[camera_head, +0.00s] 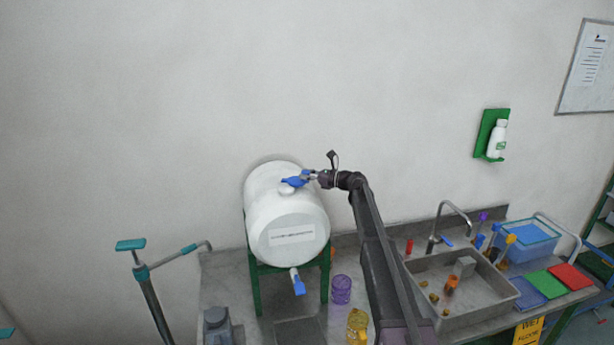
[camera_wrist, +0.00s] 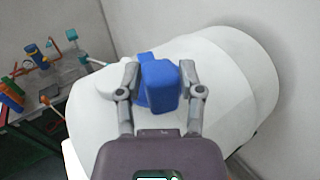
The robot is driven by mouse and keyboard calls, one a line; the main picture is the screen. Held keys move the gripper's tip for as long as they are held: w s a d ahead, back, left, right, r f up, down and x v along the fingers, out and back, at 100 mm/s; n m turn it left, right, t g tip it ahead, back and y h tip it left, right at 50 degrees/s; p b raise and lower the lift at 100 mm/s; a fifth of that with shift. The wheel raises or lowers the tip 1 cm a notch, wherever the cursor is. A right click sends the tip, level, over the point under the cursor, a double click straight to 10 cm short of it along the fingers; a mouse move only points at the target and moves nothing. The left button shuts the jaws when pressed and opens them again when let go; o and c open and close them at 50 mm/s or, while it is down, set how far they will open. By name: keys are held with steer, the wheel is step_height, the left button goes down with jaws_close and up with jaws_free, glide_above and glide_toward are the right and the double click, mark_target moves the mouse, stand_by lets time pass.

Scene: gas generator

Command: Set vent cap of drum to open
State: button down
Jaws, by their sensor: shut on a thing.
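The white drum (camera_head: 287,215) lies on its side on a green stand, with a label on its front end. Its blue vent cap (camera_head: 293,182) sits on a white neck on top of the drum. My gripper (camera_head: 308,176) reaches it from the right. In the wrist view, my gripper (camera_wrist: 160,88) has a finger on each side of the blue vent cap (camera_wrist: 159,84) and is shut on it. The drum (camera_wrist: 235,85) fills much of that view behind the cap. I cannot tell how far the cap is turned.
A blue-handled tap (camera_head: 298,283) hangs from the drum's front. A purple beaker (camera_head: 341,290) and a yellow one (camera_head: 357,326) stand on the bench below my arm. A sink (camera_head: 460,290) lies to the right. The wall is close behind the drum.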

steer(key=shift+w, duration=0.2)
steer(key=c, duration=0.5)
jaws_free()
steer(key=shift+a, duration=0.1)
steer(key=shift+o, duration=0.7)
steer(key=shift+a, duration=0.1)
steer(key=v, duration=1.2)
